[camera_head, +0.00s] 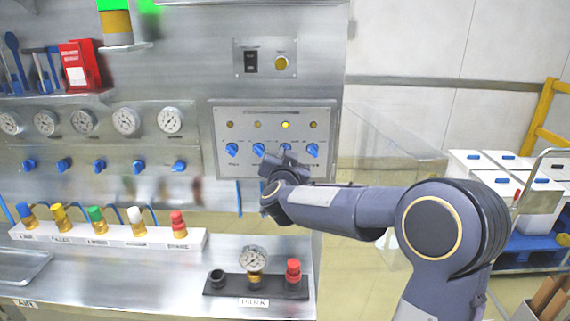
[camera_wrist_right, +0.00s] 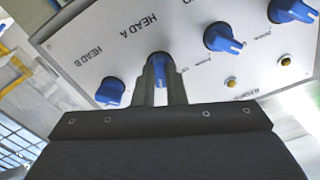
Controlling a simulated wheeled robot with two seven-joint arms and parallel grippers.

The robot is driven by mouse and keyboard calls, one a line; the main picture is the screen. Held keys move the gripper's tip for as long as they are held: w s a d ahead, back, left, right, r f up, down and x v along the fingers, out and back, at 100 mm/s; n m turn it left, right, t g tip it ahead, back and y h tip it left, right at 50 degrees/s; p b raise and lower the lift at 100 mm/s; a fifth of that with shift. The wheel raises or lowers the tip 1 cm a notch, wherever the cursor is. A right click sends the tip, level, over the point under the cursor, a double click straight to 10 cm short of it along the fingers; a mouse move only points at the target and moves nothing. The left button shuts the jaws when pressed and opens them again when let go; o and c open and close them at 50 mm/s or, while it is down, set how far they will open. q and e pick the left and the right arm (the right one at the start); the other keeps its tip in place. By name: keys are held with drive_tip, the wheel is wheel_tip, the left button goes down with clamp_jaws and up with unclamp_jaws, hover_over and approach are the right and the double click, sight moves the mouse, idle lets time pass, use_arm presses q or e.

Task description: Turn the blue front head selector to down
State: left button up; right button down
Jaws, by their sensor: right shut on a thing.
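The control panel (camera_head: 325,135) has a row of blue selector knobs, including the far-left knob (camera_head: 232,150), second knob (camera_head: 258,149) and far-right knob (camera_head: 313,150). The HEAD B knob (camera_wrist_right: 110,92) is left of the fingers. No label reading "front" is legible. My left gripper is not in view.
Neighbouring knobs (camera_wrist_right: 222,38) sit close to the fingers. A yellow lamp (camera_head: 285,124) is lit above the third knob. A gauge (camera_head: 253,259) and red fitting (camera_head: 293,270) stand on the counter below. White bins (camera_head: 475,160) are at the right.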

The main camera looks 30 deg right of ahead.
drive_tip(key=shift+m+b, duration=1.15)
drive_tip(key=shift+m, duration=1.05)
drive_tip(key=c, duration=1.5)
unclamp_jaws()
drive_tip(key=v, duration=0.8)
drive_tip(key=shift+d+b, duration=0.1)
drive_tip(key=shift+b, duration=0.3)
drive_tip(key=shift+w, duration=0.1)
